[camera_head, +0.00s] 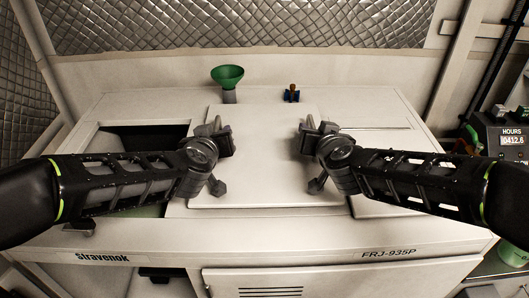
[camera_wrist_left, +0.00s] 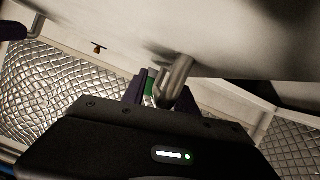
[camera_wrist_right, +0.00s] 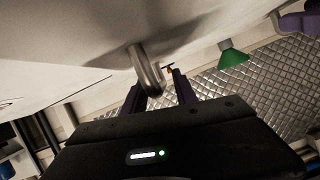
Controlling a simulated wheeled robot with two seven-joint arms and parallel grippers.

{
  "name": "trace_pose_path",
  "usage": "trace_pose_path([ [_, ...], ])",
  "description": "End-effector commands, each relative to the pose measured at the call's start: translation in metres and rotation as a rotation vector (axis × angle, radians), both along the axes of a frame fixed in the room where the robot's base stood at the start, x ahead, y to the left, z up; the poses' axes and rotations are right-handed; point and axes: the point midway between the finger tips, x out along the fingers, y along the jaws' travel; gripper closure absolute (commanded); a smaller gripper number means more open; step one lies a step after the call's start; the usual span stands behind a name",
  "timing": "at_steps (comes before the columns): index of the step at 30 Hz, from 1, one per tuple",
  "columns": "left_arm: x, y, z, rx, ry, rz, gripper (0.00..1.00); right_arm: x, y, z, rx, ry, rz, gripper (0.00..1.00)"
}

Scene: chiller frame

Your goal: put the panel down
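The panel (camera_head: 255,150) is a flat white plate with two upright handles, over the middle of the white chiller frame (camera_head: 105,108). I cannot tell whether it touches the top beneath it. My left gripper (camera_head: 221,138) is at the panel's left handle; in the left wrist view that metal handle (camera_wrist_left: 176,80) stands between the fingers, with a gap on one side. My right gripper (camera_head: 312,137) is at the right handle; in the right wrist view that handle (camera_wrist_right: 146,68) is between the fingers, also with a gap. Both grippers look open around the handles.
A dark opening (camera_head: 145,138) lies left of the panel. A flat white cover (camera_head: 385,150) lies to the right. A green funnel (camera_head: 228,77) and a blue fitting with an orange top (camera_head: 292,94) stand behind the panel. A device with an hours display (camera_head: 511,137) stands far right.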

Motion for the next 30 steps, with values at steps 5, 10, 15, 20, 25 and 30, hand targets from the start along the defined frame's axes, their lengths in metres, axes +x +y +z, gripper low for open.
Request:
trace_pose_path([
  [5, -0.001, 0.0, 0.001, 0.0, 0.0, 0.0, 0.66, 0.0, 0.0, 0.0, 0.0, 0.0, 0.0, 0.66],
  [10, -0.01, 0.0, 0.005, 0.0, -0.002, -0.002, 0.66, 0.0, 0.0, 0.0, 0.0, 0.0, 0.0, 0.66],
  [15, -0.034, 0.001, 0.016, -0.001, -0.004, -0.001, 0.66, 0.0, 0.0, 0.0, 0.0, 0.0, 0.0, 0.66],
  [20, -0.065, 0.002, 0.028, -0.001, -0.005, -0.001, 0.66, 0.0, 0.0, 0.0, 0.0, 0.0, 0.0, 0.66],
  [25, -0.093, 0.004, 0.039, 0.0, -0.004, 0.001, 0.66, 0.0, 0.0, 0.0, 0.0, 0.0, 0.0, 0.66],
  [30, -0.108, 0.005, 0.044, 0.0, -0.001, 0.0, 0.66, 0.0, 0.0, 0.0, 0.0, 0.0, 0.0, 0.66],
])
